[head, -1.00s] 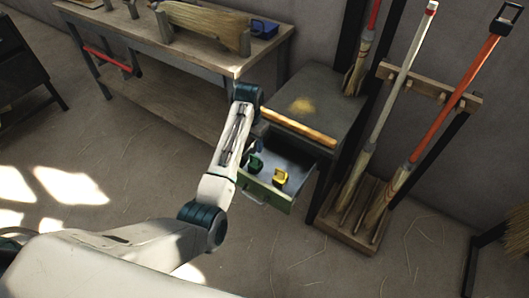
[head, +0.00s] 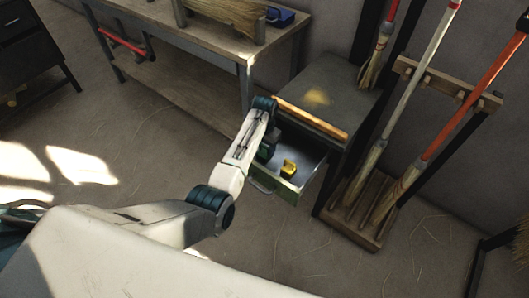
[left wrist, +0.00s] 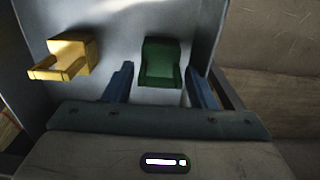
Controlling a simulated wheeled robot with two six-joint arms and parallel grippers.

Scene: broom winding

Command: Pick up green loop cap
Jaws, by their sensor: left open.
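The green loop cap (left wrist: 161,62) lies in the open drawer (head: 287,189). In the left wrist view it sits just beyond and between the two blue fingers of my left gripper (left wrist: 160,86). The fingers are apart, with nothing clearly held between them. In the head view my left gripper (head: 267,148) is at the drawer's left part, and my arm hides most of the green cap. A yellow loop cap (left wrist: 67,60) lies to the left of the green one in the wrist view; it also shows in the head view (head: 289,169). My right gripper is not in view.
The drawer cabinet (head: 335,92) has a wooden strip along its top front edge. A broom rack (head: 370,215) with brooms stands to its right. A workbench (head: 205,45) with a broom head and a blue box (head: 280,17) is at the upper left. Open floor lies in front.

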